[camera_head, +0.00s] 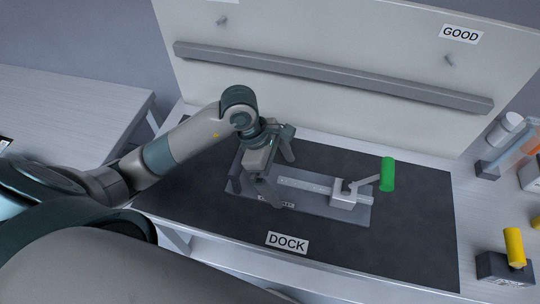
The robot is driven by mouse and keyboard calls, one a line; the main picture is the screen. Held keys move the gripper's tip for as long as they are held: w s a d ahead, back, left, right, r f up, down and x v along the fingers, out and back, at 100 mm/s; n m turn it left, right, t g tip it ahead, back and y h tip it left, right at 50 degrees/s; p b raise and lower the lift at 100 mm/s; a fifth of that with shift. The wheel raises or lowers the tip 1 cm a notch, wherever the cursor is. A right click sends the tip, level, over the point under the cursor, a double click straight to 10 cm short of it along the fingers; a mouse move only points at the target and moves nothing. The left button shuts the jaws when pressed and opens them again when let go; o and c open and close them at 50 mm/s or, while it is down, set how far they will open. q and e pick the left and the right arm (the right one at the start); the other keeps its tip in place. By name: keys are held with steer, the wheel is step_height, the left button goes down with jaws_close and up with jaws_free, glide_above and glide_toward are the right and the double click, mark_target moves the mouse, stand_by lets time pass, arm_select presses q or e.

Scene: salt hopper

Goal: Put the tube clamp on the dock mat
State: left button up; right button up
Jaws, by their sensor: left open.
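The tube clamp (343,199) appears to be the fixture with a grey base plate, a pale bar, a light block and a lever with a green handle (387,174). It lies flat on the dark dock mat (400,245), which has a DOCK label at its front. My left gripper (282,182) is open, pointing down over the left part of the plate. One finger is on the far side and one on the near side of the plate. The near finger partly hides a label on the plate. I cannot tell whether the fingers touch it. My right gripper is not in view.
A pale back panel (330,40) with a grey rail (330,78) and a GOOD label stands behind the mat. At right are a dark block with a yellow handle (514,247) and a white cylinder (505,128). The mat's right side is clear.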

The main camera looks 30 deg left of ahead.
arm_select(q)
steer(key=b+v, duration=0.2)
steer(key=v, duration=0.8)
steer(key=shift+r+b, duration=0.2)
steer(key=shift+b, duration=0.2)
stand_by(0.4)
